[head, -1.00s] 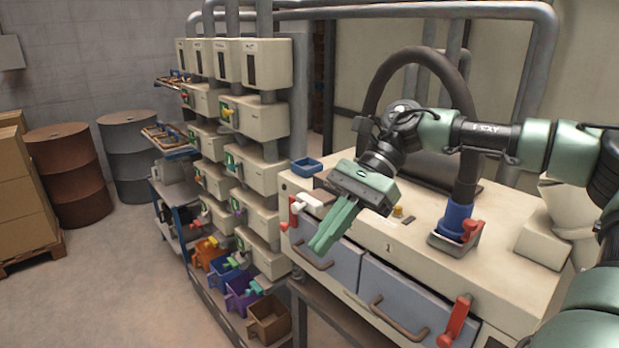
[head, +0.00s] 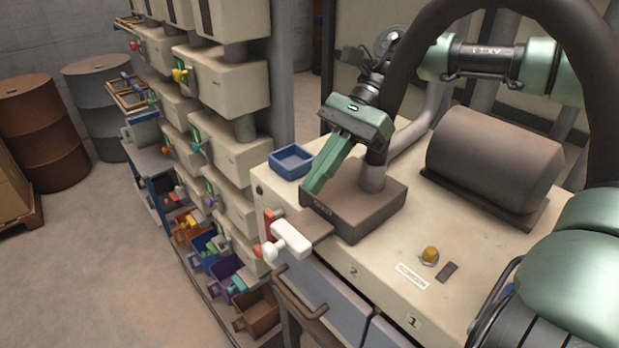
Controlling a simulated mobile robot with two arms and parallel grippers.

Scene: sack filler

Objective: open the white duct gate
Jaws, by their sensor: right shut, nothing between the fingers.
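The white duct gate shows a white handle (head: 290,239) at the end of a flat brown-grey plate (head: 309,226). The plate sticks out of a dark box-shaped duct base (head: 352,207) on the bench top, towards the bench's left edge. I cannot tell how far the plate sits inside the base. My right gripper (head: 312,188) is shut and empty. Its green fingers point down and left, over the near-left side of the duct base, above and behind the white handle. They appear apart from the handle. My left gripper is not in view.
A red handle (head: 268,224) is close beside the white one. A blue tray (head: 291,161) lies on the bench behind. A thick dark hose (head: 408,60) arches at the right. A brown motor-like cylinder (head: 495,160) and a yellow knob (head: 429,255) are on the bench.

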